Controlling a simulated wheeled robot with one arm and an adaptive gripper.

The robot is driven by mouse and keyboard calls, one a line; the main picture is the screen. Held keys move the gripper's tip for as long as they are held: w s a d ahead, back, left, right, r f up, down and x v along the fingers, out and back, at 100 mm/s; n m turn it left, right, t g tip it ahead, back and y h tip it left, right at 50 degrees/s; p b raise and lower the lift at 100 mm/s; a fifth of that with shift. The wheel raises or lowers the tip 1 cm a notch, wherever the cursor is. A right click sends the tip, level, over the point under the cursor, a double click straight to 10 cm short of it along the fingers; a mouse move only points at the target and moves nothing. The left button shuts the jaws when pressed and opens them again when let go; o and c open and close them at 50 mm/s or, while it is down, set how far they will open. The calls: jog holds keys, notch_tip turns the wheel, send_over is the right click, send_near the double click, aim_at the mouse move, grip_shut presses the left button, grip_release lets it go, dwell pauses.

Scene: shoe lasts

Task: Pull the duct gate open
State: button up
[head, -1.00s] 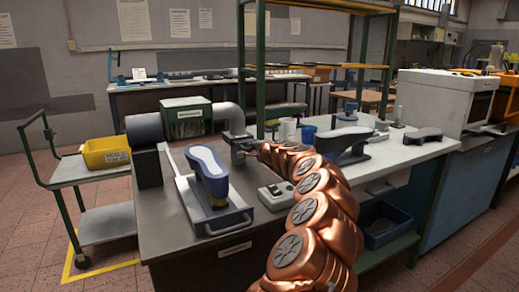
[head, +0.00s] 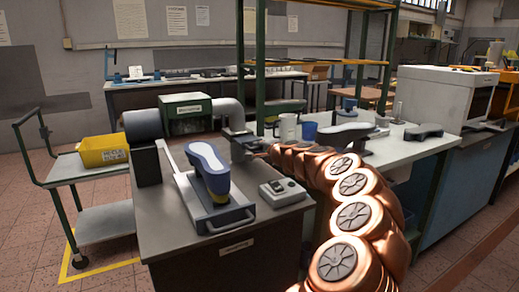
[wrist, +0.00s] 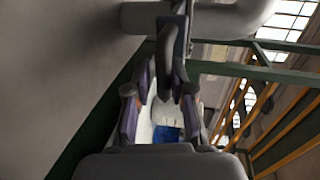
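A dark upright piece with a curved, handle-like end (wrist: 167,60), perhaps the duct gate's handle, stands in front of the duct. My gripper (wrist: 159,105) has its fingers apart, with the lower end of this dark piece between them, nearer the right finger. I cannot tell whether they touch. In the head view my gripper (head: 238,142) is just below the duct, and the gate is not clearly distinguishable there.
A green box (head: 186,112) and a dark cylinder (head: 143,125) are left of the duct. A blue-grey shoe last (head: 209,168) stands on a plate in front. A small control box (head: 282,191) is to the right. A white mug (head: 287,128) and blue cup (head: 309,132) stand behind my arm.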

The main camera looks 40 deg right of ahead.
jog(key=shift+o, duration=1.4)
jog(key=shift+a+r, duration=0.1)
jog(key=v, duration=1.2)
jog(key=shift+a, duration=0.1)
